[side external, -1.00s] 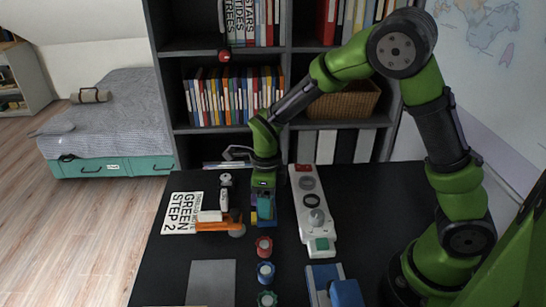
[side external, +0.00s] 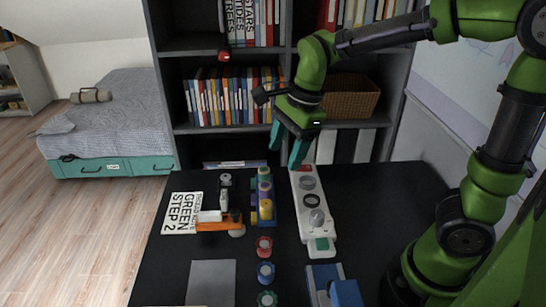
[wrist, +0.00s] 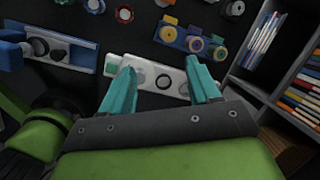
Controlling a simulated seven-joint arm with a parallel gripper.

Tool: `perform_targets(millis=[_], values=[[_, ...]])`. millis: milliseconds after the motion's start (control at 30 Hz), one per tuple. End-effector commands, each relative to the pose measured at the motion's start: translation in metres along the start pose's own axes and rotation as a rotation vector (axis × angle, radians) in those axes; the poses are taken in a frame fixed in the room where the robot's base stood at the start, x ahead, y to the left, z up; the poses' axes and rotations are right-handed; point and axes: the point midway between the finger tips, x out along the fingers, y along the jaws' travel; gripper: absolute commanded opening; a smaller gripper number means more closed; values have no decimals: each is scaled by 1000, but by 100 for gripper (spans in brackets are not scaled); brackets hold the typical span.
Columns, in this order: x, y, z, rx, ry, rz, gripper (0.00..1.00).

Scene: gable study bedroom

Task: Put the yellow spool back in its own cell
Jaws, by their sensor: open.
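A yellow spool (side external: 266,210) stands at the near end of a narrow blue rack (side external: 254,213). In the wrist view the yellow spool (wrist: 168,34) is at the rack's left end, with other spools in a row beside it. I cannot tell how deep it sits in its cell. My gripper (side external: 287,152) is open and empty, raised above and behind the rack's far end. Its teal fingers (wrist: 160,88) point towards the white panel in the wrist view, clear of every spool.
A white panel (side external: 305,222) with round parts lies right of the rack. Loose red (side external: 264,246), blue (side external: 266,273) and green (side external: 267,299) spools line the table in front. An orange-and-white tool (side external: 217,224) and a printed sheet (side external: 181,213) lie left. Shelves (side external: 225,150) stand behind.

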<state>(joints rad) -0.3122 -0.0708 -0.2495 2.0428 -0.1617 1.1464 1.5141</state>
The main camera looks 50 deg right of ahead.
Motion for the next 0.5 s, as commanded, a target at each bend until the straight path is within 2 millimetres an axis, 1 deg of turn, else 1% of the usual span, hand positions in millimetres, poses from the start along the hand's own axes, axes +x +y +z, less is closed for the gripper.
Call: perform_targets(millis=[33, 200, 300, 400, 500], values=[[-13, 10, -4, -138, -31, -44, 61], [-41, 42, -14, -666, -48, -210, 61], [-51, 60, -20, -957, 1, -307, 61], [-56, 74, -25, -1193, 72, -378, 61], [-58, 83, -28, -1358, 139, -422, 61]])
